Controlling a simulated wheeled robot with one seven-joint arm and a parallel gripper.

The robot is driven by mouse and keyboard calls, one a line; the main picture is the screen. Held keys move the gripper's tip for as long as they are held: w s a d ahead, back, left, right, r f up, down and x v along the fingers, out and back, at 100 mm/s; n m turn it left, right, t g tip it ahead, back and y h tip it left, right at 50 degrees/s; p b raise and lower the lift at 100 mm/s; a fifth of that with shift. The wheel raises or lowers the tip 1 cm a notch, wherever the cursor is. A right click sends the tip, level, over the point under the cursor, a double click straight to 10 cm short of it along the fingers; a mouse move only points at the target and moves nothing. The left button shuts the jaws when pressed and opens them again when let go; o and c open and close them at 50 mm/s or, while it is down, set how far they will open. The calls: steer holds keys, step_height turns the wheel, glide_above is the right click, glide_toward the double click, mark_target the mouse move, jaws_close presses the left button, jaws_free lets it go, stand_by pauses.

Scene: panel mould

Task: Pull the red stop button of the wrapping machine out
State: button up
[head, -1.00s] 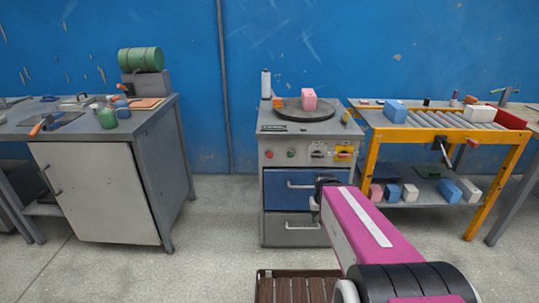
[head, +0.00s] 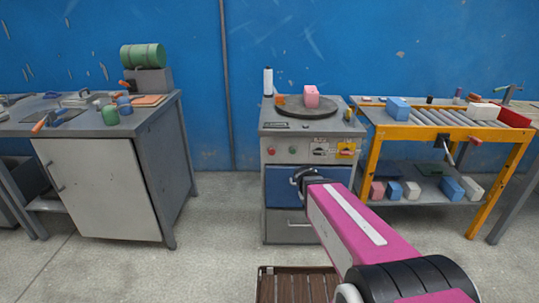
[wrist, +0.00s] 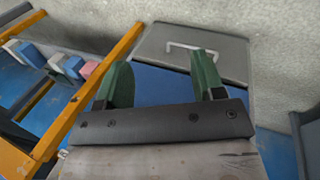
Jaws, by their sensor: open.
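The wrapping machine (head: 278,187) is a grey cabinet with a round dark turntable on top. On its front panel a round red button (head: 271,150) sits at the left, beside a green one (head: 292,150). At the panel's right is a yellow plate (head: 347,149) with a small red part, too small to make out. My gripper (head: 299,178) is in front of the blue upper drawer, below the panel, and hides part of it. In the wrist view its green fingers (wrist: 162,80) are spread apart and empty, with the blue drawer front behind them. The buttons are out of the wrist view.
A pink block (head: 312,97) and a white roll (head: 268,81) are on the machine's top. A yellow-framed roller table (head: 373,160) stands close at the right, with several blocks. A grey cabinet (head: 100,190) stands left, past free floor. A brown slatted pallet (head: 297,286) lies in front.

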steer(key=w+a+r+n+t+h, duration=0.2)
steer(key=w+a+t+h, duration=0.15)
steer(key=w+a, duration=0.3)
steer(key=n+t+h, duration=0.5)
steer(key=t, duration=0.4)
glide_toward(270, 153)
steer(key=x, duration=0.9)
steer(key=shift+d+r, duration=0.1)
steer(key=shift+d, duration=0.05)
